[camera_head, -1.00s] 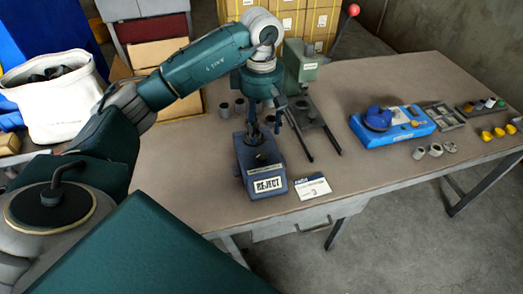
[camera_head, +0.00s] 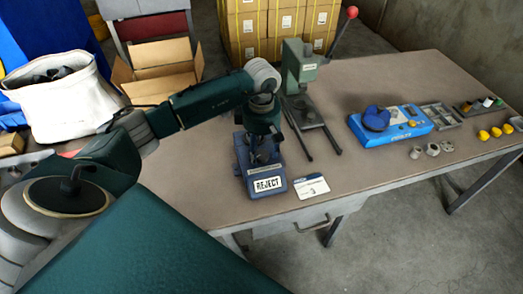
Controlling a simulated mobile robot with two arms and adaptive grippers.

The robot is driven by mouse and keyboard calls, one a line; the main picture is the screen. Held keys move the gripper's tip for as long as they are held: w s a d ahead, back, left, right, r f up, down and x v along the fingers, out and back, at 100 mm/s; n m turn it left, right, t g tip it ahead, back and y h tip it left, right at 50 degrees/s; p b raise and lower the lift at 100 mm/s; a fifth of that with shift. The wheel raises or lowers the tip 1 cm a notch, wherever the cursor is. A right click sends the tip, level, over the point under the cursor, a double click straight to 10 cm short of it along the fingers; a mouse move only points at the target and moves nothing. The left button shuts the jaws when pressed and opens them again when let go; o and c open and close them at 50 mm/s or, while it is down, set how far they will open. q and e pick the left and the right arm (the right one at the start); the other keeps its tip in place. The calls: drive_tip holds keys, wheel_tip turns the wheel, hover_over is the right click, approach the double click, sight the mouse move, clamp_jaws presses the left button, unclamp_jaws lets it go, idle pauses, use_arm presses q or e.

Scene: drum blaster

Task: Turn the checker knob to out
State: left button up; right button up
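The checker appears to be the blue device (camera_head: 410,127) on the right half of the table. A dark blue rounded part (camera_head: 376,118), probably its knob, sits on its left end; its setting is too small to read. My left gripper (camera_head: 258,156) points down over the dark blue bin marked REJECT (camera_head: 267,186), well to the left of the device. Its fingers look dark against the bin, and I cannot tell whether they are open or hold anything. My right gripper is not in view.
A green press (camera_head: 300,65) with a red-knobbed lever stands behind the bin. A white card (camera_head: 311,187) lies beside the bin. Small metal rings (camera_head: 432,149), yellow parts (camera_head: 496,132) and a grey tray (camera_head: 440,116) surround the device. The table's front middle is clear.

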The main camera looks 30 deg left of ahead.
use_arm(q)
drive_tip(key=c, duration=1.1)
drive_tip(key=shift+n, duration=0.3)
drive_tip(key=shift+n+b, duration=0.8)
drive_tip(key=shift+n, duration=0.4)
drive_tip(key=n+b, duration=0.1)
drive_tip(key=n, duration=0.2)
drive_tip(key=shift+n, duration=0.4)
drive_tip(key=n+b, duration=0.1)
drive_tip(key=n, duration=0.2)
drive_tip(key=shift+n+b, duration=0.35)
drive_tip(key=shift+n, duration=1.55)
drive_tip(key=shift+w, duration=0.1)
